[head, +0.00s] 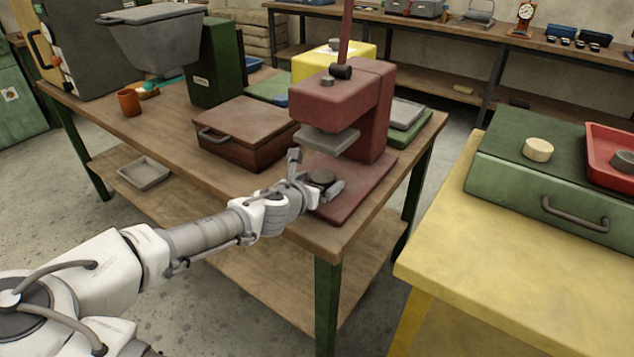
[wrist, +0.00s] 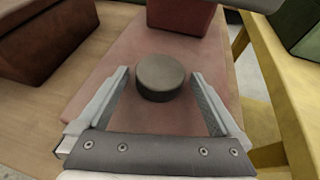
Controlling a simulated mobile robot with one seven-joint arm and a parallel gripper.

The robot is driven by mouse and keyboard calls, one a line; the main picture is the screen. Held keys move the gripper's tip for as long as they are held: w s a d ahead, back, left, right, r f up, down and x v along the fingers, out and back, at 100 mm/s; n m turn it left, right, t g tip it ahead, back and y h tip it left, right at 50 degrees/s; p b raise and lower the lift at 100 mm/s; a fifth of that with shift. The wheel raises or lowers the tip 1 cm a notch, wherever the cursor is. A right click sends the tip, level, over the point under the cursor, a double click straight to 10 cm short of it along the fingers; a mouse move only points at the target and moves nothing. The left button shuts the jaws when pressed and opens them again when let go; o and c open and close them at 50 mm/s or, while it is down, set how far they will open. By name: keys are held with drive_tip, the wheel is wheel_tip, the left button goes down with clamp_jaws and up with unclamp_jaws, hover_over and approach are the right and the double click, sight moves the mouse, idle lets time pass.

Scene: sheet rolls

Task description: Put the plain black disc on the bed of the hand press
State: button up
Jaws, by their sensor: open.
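The red hand press (head: 372,110) stands at the near right corner of the wooden workbench, its grey plate (head: 328,138) raised above its flat red bed (head: 352,188). The plain black disc (head: 322,177) lies on the front part of the bed. In the wrist view the disc (wrist: 161,77) rests flat on the red surface, just beyond and between my fingertips. My gripper (head: 316,181) is open, low over the bed's front, with a finger (wrist: 212,98) on each side and a gap to the disc. The column (wrist: 180,14) rises behind the disc.
A brown lidded box (head: 243,130) stands left of the press. A yellow table (head: 540,275) at the right holds a green case (head: 560,210) with a cream disc (head: 538,150) and a red tray (head: 610,140). An orange cup (head: 129,103) stands at the bench's far left.

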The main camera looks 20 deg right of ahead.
drive_tip(key=shift+s+a+r, duration=0.25)
drive_tip(key=shift+a+r, duration=0.1)
drive_tip(key=p+v, duration=0.4)
drive_tip(key=v, duration=0.5)
drive_tip(key=shift+s+a+r, duration=0.1)
drive_tip(key=shift+p+v, duration=0.35)
drive_tip(key=shift+v, duration=0.5)
drive_tip(key=shift+s, duration=0.1)
